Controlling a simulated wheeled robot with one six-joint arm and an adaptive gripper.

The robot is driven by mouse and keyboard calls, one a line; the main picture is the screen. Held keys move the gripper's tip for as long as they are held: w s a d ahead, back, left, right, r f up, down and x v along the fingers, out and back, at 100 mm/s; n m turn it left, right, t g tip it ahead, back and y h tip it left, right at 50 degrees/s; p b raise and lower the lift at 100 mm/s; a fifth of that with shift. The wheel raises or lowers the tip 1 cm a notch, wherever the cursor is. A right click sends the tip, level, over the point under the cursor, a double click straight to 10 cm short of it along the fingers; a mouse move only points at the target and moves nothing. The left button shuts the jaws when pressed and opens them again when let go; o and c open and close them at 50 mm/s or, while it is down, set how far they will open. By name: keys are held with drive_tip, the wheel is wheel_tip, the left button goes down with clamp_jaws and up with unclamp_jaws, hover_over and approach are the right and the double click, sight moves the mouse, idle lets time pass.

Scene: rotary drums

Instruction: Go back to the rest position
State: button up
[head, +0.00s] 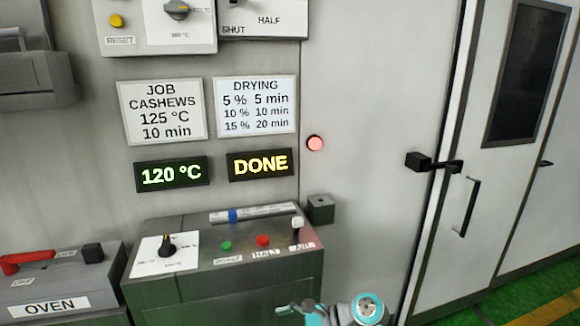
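Only a small part of my own arm shows, at the bottom edge of the head view right of centre: grey joints with teal caps. I cannot make out my gripper's fingers there. The control console stands just behind the arm, with its dark grey front (230,286) facing me. On its top are a black rotary knob (166,246) on a white plate, a green button (226,246), a red button (262,241) and a pale-topped lever (297,225). A display reads 120 °C (172,174) and another reads DONE (260,165).
A red-handled OVEN box (50,303) stands at left. A job card (162,111) and a drying card (255,105) hang on the wall. A white door (500,150) with a dark window stands at right, above green floor (545,285).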

drive_tip(key=s+d+f+t+h, duration=0.25)
drive_tip(key=s+f, duration=0.25)
drive_tip(key=f, duration=0.3)
drive_tip(key=s+d+f+t+h, duration=0.1)
drive_tip(key=s+d+f+t, duration=0.15)
drive_tip(key=s+f, duration=0.4)
drive_tip(key=s+d+f+n+t+h, duration=0.2)
drive_tip(key=s+d+f, duration=0.15)
drive_tip(key=s, duration=0.35)
drive_tip(key=s+d+f+n+t+h, duration=0.1)
drive_tip(key=s+d+f+h, duration=0.25)
drive_tip(key=s, duration=0.25)
drive_tip(key=s+d+r+n+t+h, duration=0.1)
drive_tip(key=s+d+r+n, duration=0.1)
drive_tip(key=s+r+n, duration=0.2)
drive_tip(key=s+d+r+n+t+h, duration=0.1)
drive_tip(key=s+d+r+n+t, duration=0.1)
drive_tip(key=s+r, duration=0.8)
drive_tip(key=s+d+r+n+t+h, duration=0.2)
drive_tip(key=s+d+r+n, duration=0.2)
drive_tip(key=s, duration=0.7)
wheel_tip(320, 180, up, 4)
drive_tip(key=n, duration=0.2)
drive_tip(key=shift+n, duration=0.4)
drive_tip(key=shift+d+f, duration=0.1)
